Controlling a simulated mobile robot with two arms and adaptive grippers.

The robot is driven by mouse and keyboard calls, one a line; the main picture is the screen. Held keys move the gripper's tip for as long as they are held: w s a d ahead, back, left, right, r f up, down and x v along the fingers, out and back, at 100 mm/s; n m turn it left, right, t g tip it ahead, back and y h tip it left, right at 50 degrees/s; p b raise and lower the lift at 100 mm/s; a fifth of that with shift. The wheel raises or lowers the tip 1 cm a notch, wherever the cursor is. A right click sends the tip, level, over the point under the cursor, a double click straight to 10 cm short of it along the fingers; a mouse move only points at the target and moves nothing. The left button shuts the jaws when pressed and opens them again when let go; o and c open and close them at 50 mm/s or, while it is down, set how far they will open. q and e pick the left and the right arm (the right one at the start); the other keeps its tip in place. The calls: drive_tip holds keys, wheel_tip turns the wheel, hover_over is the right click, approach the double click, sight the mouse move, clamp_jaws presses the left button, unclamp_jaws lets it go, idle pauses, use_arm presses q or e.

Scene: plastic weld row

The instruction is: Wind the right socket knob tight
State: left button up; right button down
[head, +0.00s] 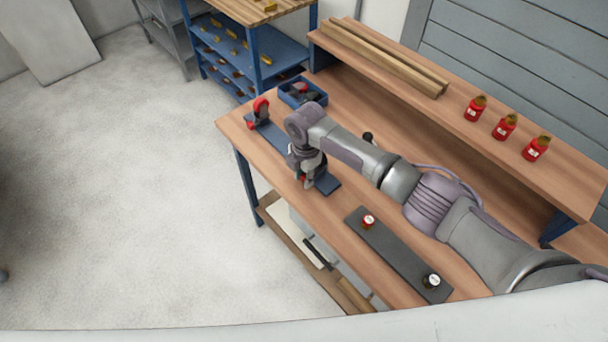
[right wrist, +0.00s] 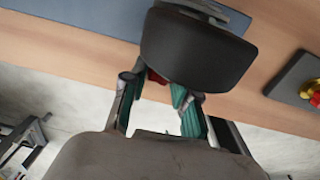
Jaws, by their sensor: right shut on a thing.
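A blue bar (head: 275,139) lies along the workbench, with a red and black socket (head: 259,112) upright at its far left end. My right gripper (head: 307,181) is at the bar's near right end and hides most of what stands there. In the right wrist view, my right gripper (right wrist: 158,90) has its green-padded fingers on either side of a small red part, likely the right socket's knob (right wrist: 157,76). It is shut on this part. A big black rounded piece (right wrist: 195,52) covers much of the knob, so its seating cannot be told. My left gripper is not in view.
A dark grey plate (head: 391,246) with a red-topped piece (head: 368,221) and a black-and-white piece (head: 432,281) lies nearer on the bench. A blue bin (head: 289,99) stands behind the bar. Red bottles (head: 504,127) and wooden strips (head: 385,55) sit on the raised shelf.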

drive_tip(key=shift+s+d+r+t+y+p, duration=0.15)
drive_tip(key=shift+t+y+p, duration=0.4)
drive_tip(key=shift+p, duration=0.35)
drive_tip(key=shift+s+f+t+y+p, duration=0.1)
drive_tip(key=shift+f+t+y+p, duration=0.15)
drive_tip(key=shift+t+y, duration=0.35)
drive_tip(key=shift+d+f+t+y, duration=0.1)
drive_tip(key=shift+t+y, duration=0.25)
drive_tip(key=shift+t, duration=0.6)
drive_tip(key=shift+s+t+y+b, duration=0.1)
drive_tip(key=shift+t+y+b, duration=0.25)
drive_tip(key=shift+t+y, duration=0.2)
drive_tip(key=c, duration=0.9)
unclamp_jaws()
drive_tip(key=shift+o, duration=0.2)
